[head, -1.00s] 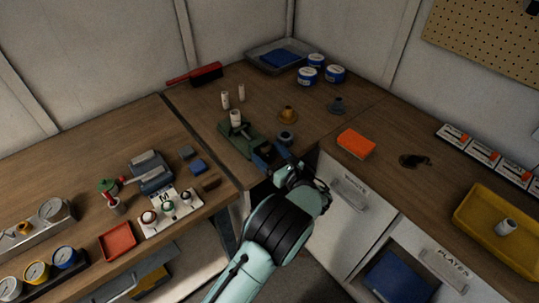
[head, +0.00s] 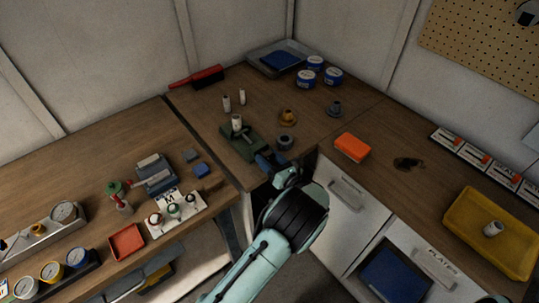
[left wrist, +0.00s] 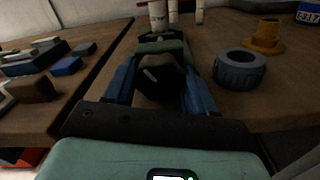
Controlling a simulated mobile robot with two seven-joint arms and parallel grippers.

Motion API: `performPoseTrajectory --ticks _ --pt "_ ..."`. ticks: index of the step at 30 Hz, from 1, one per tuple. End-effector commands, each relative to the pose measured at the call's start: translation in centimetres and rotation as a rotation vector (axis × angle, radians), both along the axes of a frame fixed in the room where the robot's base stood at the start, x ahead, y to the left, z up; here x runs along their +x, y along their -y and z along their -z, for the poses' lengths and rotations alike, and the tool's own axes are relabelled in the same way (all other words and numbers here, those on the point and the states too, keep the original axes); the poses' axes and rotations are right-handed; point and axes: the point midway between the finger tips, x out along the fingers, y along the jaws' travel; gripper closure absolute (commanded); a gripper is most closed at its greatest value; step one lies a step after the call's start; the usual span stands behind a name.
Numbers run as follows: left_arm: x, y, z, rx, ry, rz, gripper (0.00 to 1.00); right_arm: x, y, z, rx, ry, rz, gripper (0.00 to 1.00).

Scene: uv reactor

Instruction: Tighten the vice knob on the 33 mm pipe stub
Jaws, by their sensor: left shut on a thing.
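The green vice (head: 232,141) stands near the front edge of the corner bench, with a pale upright pipe stub (head: 237,121) at it. In the left wrist view the vice (left wrist: 165,46) lies straight ahead and the stub (left wrist: 157,14) rises behind it, its top cut off. My left gripper (head: 268,160) is at the near end of the vice. In the left wrist view its blue fingers (left wrist: 160,82) are on both sides of the dark round vice knob (left wrist: 160,84), shut on it. The knob is mostly hidden in the head view. My right gripper is not in view.
A dark ring (head: 285,142) lies close right of the vice, with a brown flanged part (head: 288,117) behind it. Two pale stubs (head: 227,104) stand behind the vice. An orange block (head: 352,147) lies further right. A gap separates the left bench.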

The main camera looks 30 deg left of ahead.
Motion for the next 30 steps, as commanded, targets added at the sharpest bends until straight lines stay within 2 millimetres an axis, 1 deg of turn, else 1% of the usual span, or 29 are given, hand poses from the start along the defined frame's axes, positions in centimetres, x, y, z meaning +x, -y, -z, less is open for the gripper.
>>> performPoseTrajectory --ticks 5,6,8,17,20,23,30 --pt "0.1 0.0 -0.2 0.006 0.007 0.004 0.75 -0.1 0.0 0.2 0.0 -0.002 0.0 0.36" --pt "0.1 0.0 -0.2 0.006 0.007 0.004 0.38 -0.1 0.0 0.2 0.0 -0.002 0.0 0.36" --pt "0.1 0.0 -0.2 0.006 0.008 0.004 0.2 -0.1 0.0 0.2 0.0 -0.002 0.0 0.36" --pt "0.1 0.1 -0.1 0.003 0.006 0.003 0.2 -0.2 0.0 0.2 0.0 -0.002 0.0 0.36" --pt "-0.1 0.7 -0.1 0.003 0.006 0.005 0.2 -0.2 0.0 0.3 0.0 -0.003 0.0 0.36" --pt "-0.7 2.0 0.0 0.002 0.006 0.007 0.2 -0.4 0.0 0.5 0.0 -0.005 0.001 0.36" --pt "-2.7 7.1 0.0 0.003 0.006 0.008 0.2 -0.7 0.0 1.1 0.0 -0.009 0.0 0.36"
